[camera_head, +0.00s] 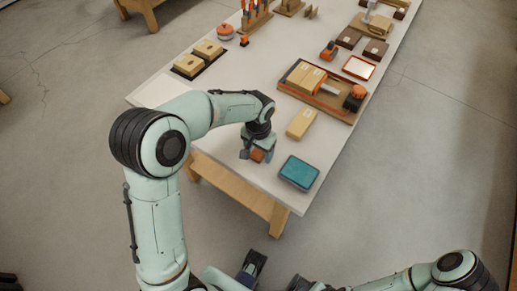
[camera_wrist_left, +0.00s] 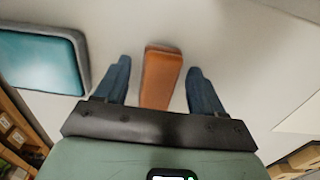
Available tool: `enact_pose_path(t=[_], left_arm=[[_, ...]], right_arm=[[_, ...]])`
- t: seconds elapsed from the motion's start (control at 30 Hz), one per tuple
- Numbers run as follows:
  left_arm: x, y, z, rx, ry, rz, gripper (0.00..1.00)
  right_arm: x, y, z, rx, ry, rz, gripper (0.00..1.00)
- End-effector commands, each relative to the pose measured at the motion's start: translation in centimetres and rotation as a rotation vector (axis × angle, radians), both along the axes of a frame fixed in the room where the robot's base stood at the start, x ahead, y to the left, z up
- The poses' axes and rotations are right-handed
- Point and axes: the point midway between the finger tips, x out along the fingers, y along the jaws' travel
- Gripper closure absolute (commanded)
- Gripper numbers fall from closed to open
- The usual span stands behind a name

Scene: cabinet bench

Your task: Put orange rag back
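The orange rag (camera_head: 257,155) looks like a small folded orange-brown block on the white table near its front end. It also shows in the left wrist view (camera_wrist_left: 161,76). My left gripper (camera_head: 250,155) is over the rag, pointing down. In the left wrist view its two blue fingers (camera_wrist_left: 158,80) are open, one on each side of the rag with a gap to both. A teal tray or pad (camera_head: 299,172) with a grey rim lies to the right of the rag; it shows at the left in the wrist view (camera_wrist_left: 42,62).
A tan box (camera_head: 301,123) lies behind the teal tray. A wooden tray (camera_head: 322,105) with boxes and an orange-black tool stands farther back. Two tan blocks on a dark tray (camera_head: 187,67) are at the left edge. The table middle is mostly clear.

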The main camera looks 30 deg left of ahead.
Motion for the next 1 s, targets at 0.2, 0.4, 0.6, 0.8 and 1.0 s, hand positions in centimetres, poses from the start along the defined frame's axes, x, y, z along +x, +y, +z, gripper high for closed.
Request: enact_pose_path(t=[0.2,0.4,0.6,0.8,1.0], left_arm=[[0.0,0.0,0.5,0.000,-0.001,0.000,0.31],[0.1,0.0,3.6,-0.001,-0.007,0.000,0.31],[0.1,0.0,8.0,0.000,-0.006,0.000,0.31],[0.1,0.0,11.2,0.000,-0.003,-0.001,0.31],[0.0,0.0,12.4,0.000,-0.001,0.000,0.31]], right_arm=[[0.0,0.0,0.3,0.001,0.002,0.001,0.57],[0.0,0.0,0.6,0.001,0.002,0.001,0.57],[0.2,0.0,1.3,0.000,0.000,0.001,0.57],[0.3,0.0,1.7,0.001,-0.002,0.000,0.57],[0.4,0.0,1.9,0.000,-0.003,0.001,0.57]])
